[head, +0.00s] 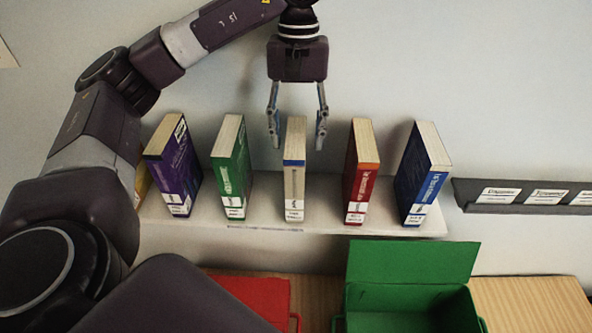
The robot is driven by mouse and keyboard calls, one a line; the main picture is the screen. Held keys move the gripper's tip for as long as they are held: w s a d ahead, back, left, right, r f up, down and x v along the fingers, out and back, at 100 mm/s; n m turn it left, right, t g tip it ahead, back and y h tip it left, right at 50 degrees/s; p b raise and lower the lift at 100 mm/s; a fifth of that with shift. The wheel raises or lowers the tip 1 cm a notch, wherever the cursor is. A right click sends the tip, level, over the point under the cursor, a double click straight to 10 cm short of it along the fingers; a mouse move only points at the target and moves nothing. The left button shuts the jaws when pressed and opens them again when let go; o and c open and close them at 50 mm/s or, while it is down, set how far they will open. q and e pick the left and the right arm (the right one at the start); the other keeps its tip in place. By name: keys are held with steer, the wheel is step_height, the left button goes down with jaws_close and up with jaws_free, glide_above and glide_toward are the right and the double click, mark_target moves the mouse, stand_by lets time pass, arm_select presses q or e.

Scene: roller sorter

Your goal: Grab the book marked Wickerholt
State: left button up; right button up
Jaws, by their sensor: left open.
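Several books stand upright on a white shelf (265,190). They are a purple book (180,168), a green book (234,170), a pale grey book with a blue band (294,180), a red book (361,175) and a dark blue book (422,177). A yellow book (142,184) is mostly hidden behind my left arm. The spine print is too small to read, so I cannot tell which is marked Wickerholt. My left gripper (298,143) is open and points down over the grey book, one finger on each side of its top. My right gripper is not in view.
A dark rail (470,196) with several white label cards is on the wall at the right. Below the shelf, a green box with a raised lid (412,262) and a red box (255,296) sit on a wooden surface (530,302). Gaps separate the visible books.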

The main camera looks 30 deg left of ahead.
arm_select(q)
step_height(320, 180, down, 4)
steer(key=shift+a+p, duration=0.15)
steer(key=shift+p, duration=1.05)
steer(key=shift+s+f, duration=0.2)
steer(key=shift+f, duration=0.45)
jaws_close()
